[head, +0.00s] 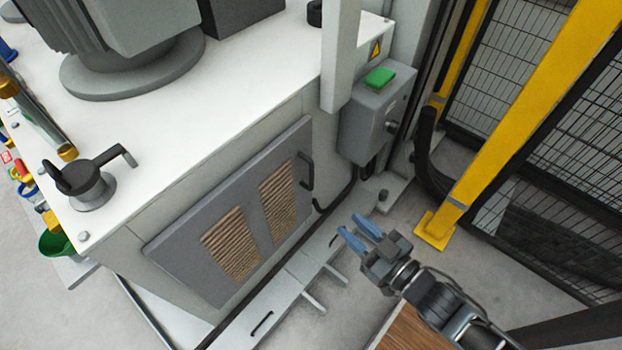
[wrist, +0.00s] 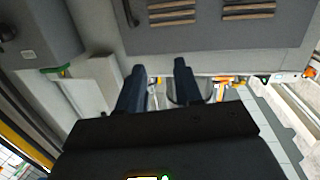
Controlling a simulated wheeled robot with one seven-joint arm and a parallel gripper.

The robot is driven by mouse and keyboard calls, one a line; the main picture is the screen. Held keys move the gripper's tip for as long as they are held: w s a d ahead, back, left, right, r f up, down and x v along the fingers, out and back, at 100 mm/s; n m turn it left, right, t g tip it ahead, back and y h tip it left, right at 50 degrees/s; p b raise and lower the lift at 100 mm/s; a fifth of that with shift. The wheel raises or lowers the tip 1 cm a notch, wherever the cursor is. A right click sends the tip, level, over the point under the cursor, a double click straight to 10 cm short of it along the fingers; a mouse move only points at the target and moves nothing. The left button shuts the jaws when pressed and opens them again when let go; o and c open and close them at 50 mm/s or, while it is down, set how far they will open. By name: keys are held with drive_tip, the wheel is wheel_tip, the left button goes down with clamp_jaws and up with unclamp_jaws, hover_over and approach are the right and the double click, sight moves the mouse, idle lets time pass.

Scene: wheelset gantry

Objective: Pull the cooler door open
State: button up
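The cooler door (head: 240,190) is a grey panel with two brown louvred grilles on the side of the white-topped cabinet, and it looks shut. Its black bar handle (head: 306,172) stands upright near the door's right edge. My gripper (head: 350,226) has blue fingers and is right of and below the handle in the head view, apart from it and empty. The fingers are spread apart. In the wrist view the door (wrist: 215,35) fills the upper right, and a dark bar that looks like the handle (wrist: 130,10) shows at the top edge, beyond the fingertips (wrist: 159,70).
A grey control box (head: 376,120) with a green button sits right of the door. A yellow post (head: 530,110) and mesh fence stand at the right. A low pale rail (head: 285,283) with a small handle runs along the floor before the cabinet. A wooden surface (head: 415,330) is below my arm.

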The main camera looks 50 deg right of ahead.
drive_tip(key=m+t+b, duration=0.1)
drive_tip(key=b, duration=0.1)
approach(311, 187)
wheel_tip(311, 187, up, 5)
drive_tip(key=w, duration=0.3)
drive_tip(key=shift+h, duration=0.4)
drive_tip(key=w, duration=0.2)
drive_tip(key=w+d, duration=0.1)
drive_tip(key=w, duration=0.2)
drive_tip(key=w+d+b, duration=0.1)
drive_tip(key=w, duration=0.1)
drive_tip(key=shift+w+f, duration=0.1)
drive_tip(key=shift+w, duration=0.1)
clamp_jaws()
